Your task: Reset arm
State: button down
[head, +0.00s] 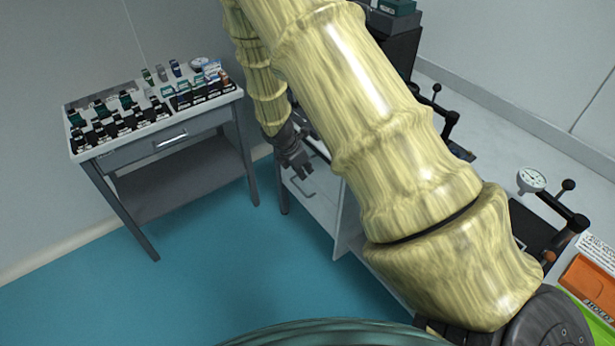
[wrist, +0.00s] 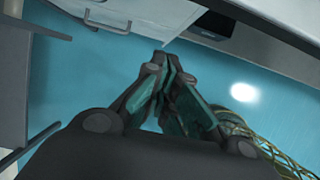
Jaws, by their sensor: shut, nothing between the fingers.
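My arm, wrapped in a pale yellow ribbed cover, crosses the head view from lower right to the top and bends down again near the middle. My gripper (head: 299,166) hangs at its end, pointing down in front of a white cabinet. In the wrist view my gripper (wrist: 168,62) has its fingertips together over the blue floor, with nothing held. The fingers appear apart from any furniture.
A small grey table (head: 170,141) with several small bottles and boxes stands at the left. The white cabinet (head: 318,205) is partly behind my arm. A dial gauge (head: 531,180) and an orange box (head: 589,287) are at the right. Blue floor (head: 200,270) is clear at lower left.

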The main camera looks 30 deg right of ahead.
jog(key=s+a+f+m+y, duration=0.2)
jog(key=s+a+f+m, duration=0.25)
jog(key=s, duration=0.45)
jog(key=s+a+f+m+y, duration=0.1)
jog(key=s+a+f+m, duration=0.4)
jog(key=s, duration=0.3)
jog(key=s+a+f+m+y, duration=0.25)
jog(key=s+a+f, duration=0.25)
jog(key=s+f, duration=0.3)
jog(key=s+a+m+h, duration=0.1)
jog(key=s+m, duration=0.6)
jog(key=s, duration=0.5)
jog(key=shift+s+a+r, duration=0.25)
jog(key=shift+s+r, duration=0.05)
jog(key=shift+r, duration=0.1)
